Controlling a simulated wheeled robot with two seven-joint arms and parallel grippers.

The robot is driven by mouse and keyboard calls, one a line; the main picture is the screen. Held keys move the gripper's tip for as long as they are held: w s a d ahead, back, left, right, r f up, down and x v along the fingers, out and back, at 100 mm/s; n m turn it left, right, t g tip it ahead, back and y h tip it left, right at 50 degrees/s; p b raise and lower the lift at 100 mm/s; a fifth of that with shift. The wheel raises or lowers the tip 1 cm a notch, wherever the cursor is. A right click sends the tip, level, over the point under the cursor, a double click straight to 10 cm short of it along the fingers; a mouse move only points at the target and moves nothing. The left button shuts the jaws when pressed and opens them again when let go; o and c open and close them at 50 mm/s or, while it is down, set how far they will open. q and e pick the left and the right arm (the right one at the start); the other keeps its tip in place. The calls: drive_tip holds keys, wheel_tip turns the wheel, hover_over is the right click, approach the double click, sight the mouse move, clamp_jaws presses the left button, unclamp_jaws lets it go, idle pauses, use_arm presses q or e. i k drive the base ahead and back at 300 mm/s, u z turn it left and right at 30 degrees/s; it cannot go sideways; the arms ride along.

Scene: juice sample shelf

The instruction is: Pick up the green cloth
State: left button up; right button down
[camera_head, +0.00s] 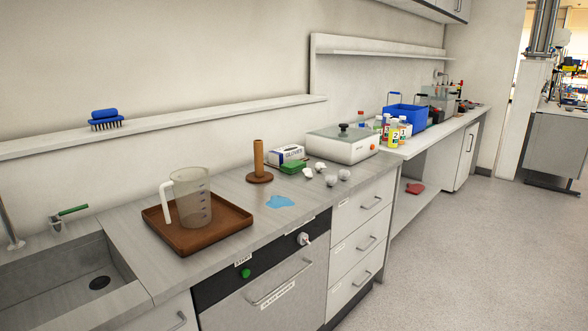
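A small green item (293,167), which looks like the folded green cloth, lies on the grey counter in front of a white and blue glove box (287,154). It is between the brown upright holder and the white lab device. Several crumpled white pieces lie just to its right. Nothing covers it from this side. Neither of my grippers shows in the head view.
A brown tray (232,213) with a clear jug (190,200), a blue spill (280,202), a brown upright holder (259,165) and a white device (342,143) occupy the counter. Bottles (393,133) and a blue basket (405,116) stand farther right. The floor (460,250) is clear.

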sight(293, 167)
drive_tip(key=k, duration=0.8)
drive_tip(key=z, duration=1.7)
drive_tip(key=i, duration=1.55)
drive_tip(key=u, duration=0.9)
drive_tip(key=i, duration=1.05)
drive_tip(key=u, duration=1)
